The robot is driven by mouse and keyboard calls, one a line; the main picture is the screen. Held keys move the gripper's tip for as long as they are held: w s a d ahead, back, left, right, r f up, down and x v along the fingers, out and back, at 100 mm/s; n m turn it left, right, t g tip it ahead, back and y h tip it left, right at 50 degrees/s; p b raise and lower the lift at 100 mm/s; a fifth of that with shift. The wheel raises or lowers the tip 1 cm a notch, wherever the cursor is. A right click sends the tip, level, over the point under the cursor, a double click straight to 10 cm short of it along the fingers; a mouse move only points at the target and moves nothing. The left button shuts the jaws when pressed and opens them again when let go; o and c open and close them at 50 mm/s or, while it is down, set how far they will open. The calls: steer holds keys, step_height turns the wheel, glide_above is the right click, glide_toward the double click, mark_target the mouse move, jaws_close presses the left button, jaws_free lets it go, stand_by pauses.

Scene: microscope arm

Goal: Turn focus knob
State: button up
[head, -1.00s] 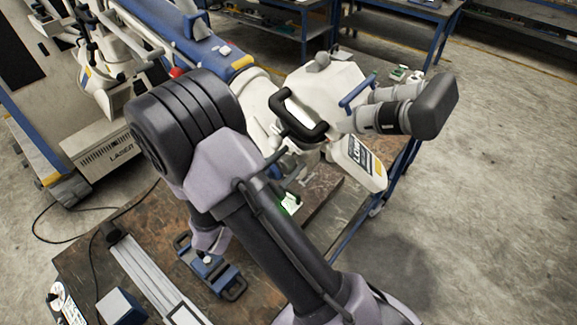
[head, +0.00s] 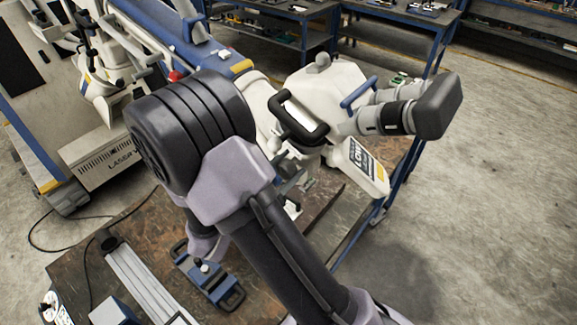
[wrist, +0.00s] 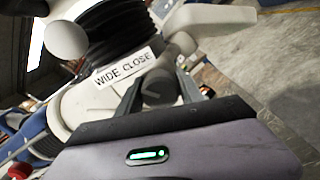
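The microscope (head: 335,85) is a white body with grey eyepieces and a black handle in the head view. A dark grey round knob (wrist: 157,87) lies between the two fingers of my gripper (wrist: 160,88). The fingers stand apart on either side of the knob; firm contact cannot be made out. In the head view my arm hides much of the gripper and the knob.
A white lever-like part (wrist: 205,20) sits close above the right finger, and a white ball (wrist: 66,40) is at upper left. A worn bench (head: 140,225) below carries a blue handled fixture (head: 208,280) and a metal rail (head: 145,280). Open floor (head: 480,200) lies to the right.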

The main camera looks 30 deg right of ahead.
steer(key=o, duration=0.4)
steer(key=v, duration=1.7)
steer(key=shift+s+a, duration=0.1)
steer(key=shift+a, duration=0.1)
